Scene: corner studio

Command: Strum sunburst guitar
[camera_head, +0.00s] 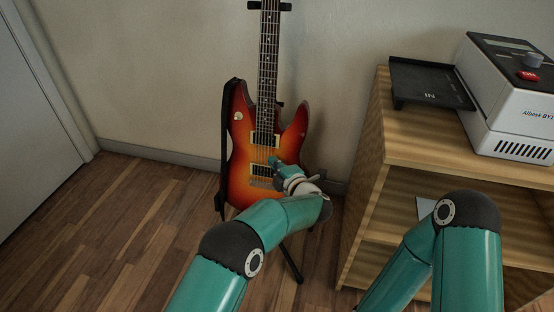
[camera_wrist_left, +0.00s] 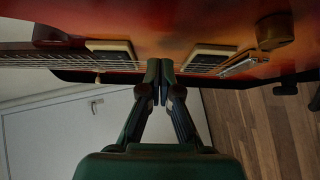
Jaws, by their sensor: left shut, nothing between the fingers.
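The sunburst guitar (camera_head: 240,150) stands upright on a stand against the wall in the head view. Its body fades from red edges to orange, with strings over two pale-framed pickups. My left gripper (camera_head: 274,162) is in front of the body, near the strings between the pickups. In the left wrist view the guitar (camera_wrist_left: 190,20) fills the top, and the shut, empty fingertips of the left gripper (camera_wrist_left: 158,80) are at the strings between the pickups. I cannot tell whether they touch. My right gripper is out of view; only its arm shows at the lower right.
A wooden shelf (camera_head: 400,145) stands close on the right, with a black tray (camera_head: 425,80) and a white device (camera_head: 510,95) with a red switch on top. A stand leg (camera_head: 291,262) reaches forward on the floor. The wooden floor (camera_head: 110,225) at left is clear.

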